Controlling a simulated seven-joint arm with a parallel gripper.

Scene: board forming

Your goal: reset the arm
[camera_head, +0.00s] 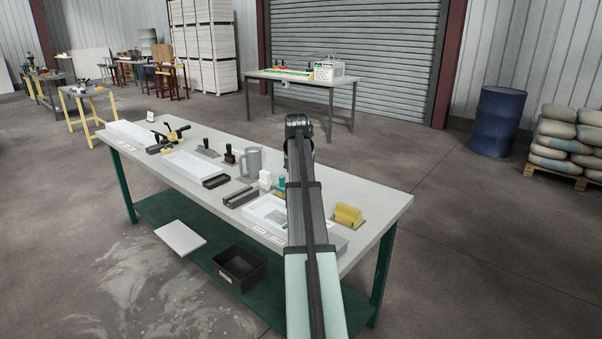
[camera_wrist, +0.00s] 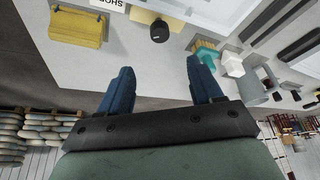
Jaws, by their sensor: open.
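My arm reaches forward over the right part of the workbench (camera_head: 376,212) in the head view. It hides part of the bench and the white tray there. My gripper (camera_wrist: 162,82) shows in the wrist view with its two blue fingers spread wide apart. Nothing is between the fingers. They are above the bench, and I see no contact with any object. In the head view the fingers cannot be made out behind the arm's end.
A yellow block-like item (camera_head: 348,215) lies right of my arm. Left of it are a grey mug (camera_head: 250,162), a dark channel (camera_head: 240,197) and a white tray (camera_head: 262,214). A black bin (camera_head: 239,268) sits on the lower shelf. The bench's right end is clear.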

